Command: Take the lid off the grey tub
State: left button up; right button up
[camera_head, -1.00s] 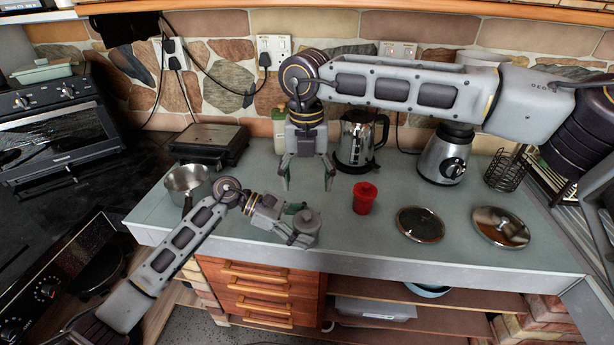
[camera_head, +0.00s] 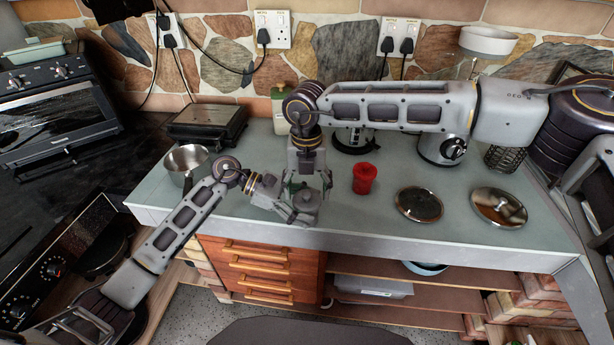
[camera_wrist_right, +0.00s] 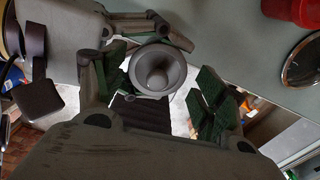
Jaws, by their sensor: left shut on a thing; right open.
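The grey tub (camera_head: 306,203) is a small round vessel near the counter's front edge. Its round lid with a central knob (camera_wrist_right: 157,70) shows from above in the right wrist view. My left gripper (camera_head: 294,212) comes in from the left and is shut on the tub's side. My right gripper (camera_head: 308,184) points down from above, open, with its fingers on either side of the lid. In the right wrist view its green pads stand apart, with a gap at the right pad (camera_wrist_right: 214,92). The grippers partly hide the tub in the head view.
A red lidded pot (camera_head: 364,179) stands right of the grippers. Two round lids, one dark (camera_head: 419,204) and one silver (camera_head: 499,207), lie further right on the counter (camera_head: 455,233). A saucepan (camera_head: 186,162) is at the left. A kettle and a blender stand behind my right arm.

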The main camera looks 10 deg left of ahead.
jog(key=shift+f, duration=1.1)
jog(key=shift+c, duration=0.5)
jog(key=c, duration=0.6)
jog(key=shift+c, duration=0.2)
jog(key=shift+r, duration=0.35)
pick_arm(q)
jog(key=shift+a+f, duration=0.1)
jog(key=shift+f, duration=0.25)
pick_arm(e)
jog(key=shift+r, duration=0.85)
pick_arm(q)
jog(key=shift+r, duration=0.1)
pick_arm(e)
grip_shut()
pick_arm(q)
jog(key=shift+r, duration=0.25)
pick_arm(e)
jog(key=shift+f, duration=0.15)
